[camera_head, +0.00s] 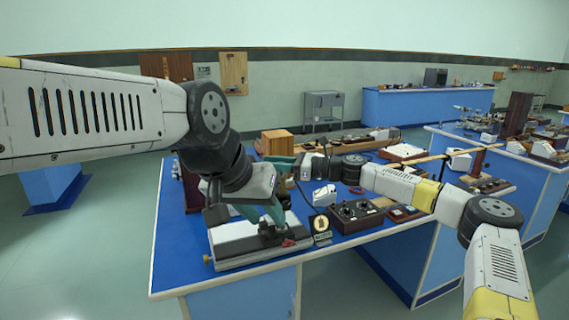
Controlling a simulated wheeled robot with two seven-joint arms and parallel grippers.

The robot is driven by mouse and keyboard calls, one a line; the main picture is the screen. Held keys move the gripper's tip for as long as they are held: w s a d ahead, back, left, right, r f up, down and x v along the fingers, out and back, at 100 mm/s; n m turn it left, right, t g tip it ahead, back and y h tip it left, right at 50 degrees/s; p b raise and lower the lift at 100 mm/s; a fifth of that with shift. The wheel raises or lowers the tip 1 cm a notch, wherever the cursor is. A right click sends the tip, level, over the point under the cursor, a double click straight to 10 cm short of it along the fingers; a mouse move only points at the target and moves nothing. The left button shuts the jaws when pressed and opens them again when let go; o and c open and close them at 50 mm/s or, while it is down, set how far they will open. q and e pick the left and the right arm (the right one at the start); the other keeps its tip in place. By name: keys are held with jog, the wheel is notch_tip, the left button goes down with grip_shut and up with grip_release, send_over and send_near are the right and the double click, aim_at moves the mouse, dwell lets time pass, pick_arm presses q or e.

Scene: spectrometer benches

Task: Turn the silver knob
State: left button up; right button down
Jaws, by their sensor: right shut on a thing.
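I cannot pick out the silver knob for certain. A long silver-grey instrument (234,248) lies at the near left of the blue bench, with a small brass knob (207,259) at its left end. My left gripper (265,217), with teal fingers, points down over this instrument and hides part of it; its finger gap is unclear. My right gripper (279,162) reaches left across the bench, in front of a wooden box (277,143) in the picture. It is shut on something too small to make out. A dark control box (355,214) with black knobs stands right of the instrument.
The blue bench (180,270) has a free strip along its near left edge. A small white device (324,196) and a dark tray (401,213) stand near the control box. Other blue benches with equipment are at the right and back. Open floor lies at the left.

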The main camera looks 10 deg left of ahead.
jog(key=shift+s+d+f+n+g+h, duration=0.1)
jog(key=shift+s+n+g+h, duration=0.35)
jog(key=shift+n+g, duration=1.05)
jog(key=shift+s+d+r+n+g+h, duration=0.1)
jog(key=shift+n+g+h, duration=0.7)
jog(key=shift+g, duration=1.25)
jog(key=shift+s+f+n+g+h, duration=0.1)
jog(key=shift+s+n+g+h, duration=0.3)
jog(key=shift+n+g, duration=1.15)
jog(key=shift+d+g+h, duration=0.1)
jog(key=shift+g+h, duration=0.15)
jog(key=shift+g, duration=0.15)
jog(key=c, duration=1)
grip_release()
